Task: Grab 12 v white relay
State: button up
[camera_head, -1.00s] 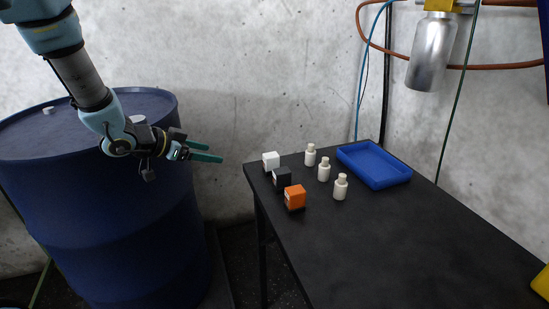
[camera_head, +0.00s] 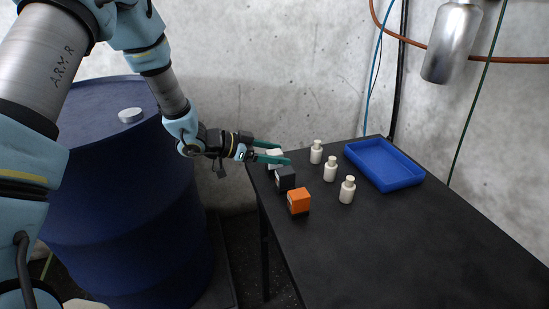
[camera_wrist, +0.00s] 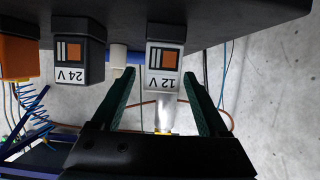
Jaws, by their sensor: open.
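The white relay (camera_wrist: 164,68), marked 12 V, sits at the table's left corner. In the wrist view it lies between the two open green fingers of my gripper (camera_wrist: 156,97), with space visible on both sides. In the head view the fingers of my gripper (camera_head: 272,151) reach over the table corner and partly hide the white relay (camera_head: 275,153). A black relay (camera_head: 286,178), marked 24 V in the wrist view (camera_wrist: 79,56), stands beside it. An orange relay (camera_head: 298,200) stands nearer the camera.
Several white bottles (camera_head: 330,169) stand right of the relays. A blue tray (camera_head: 413,180) lies behind them on the black table (camera_head: 390,245). A blue drum (camera_head: 130,210) with a white cap (camera_head: 130,115) stands left. A silver canister (camera_head: 452,42) hangs at upper right.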

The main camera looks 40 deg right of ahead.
jog(key=shift+x, duration=1.35)
jog(key=shift+c, duration=0.4)
grip_shut()
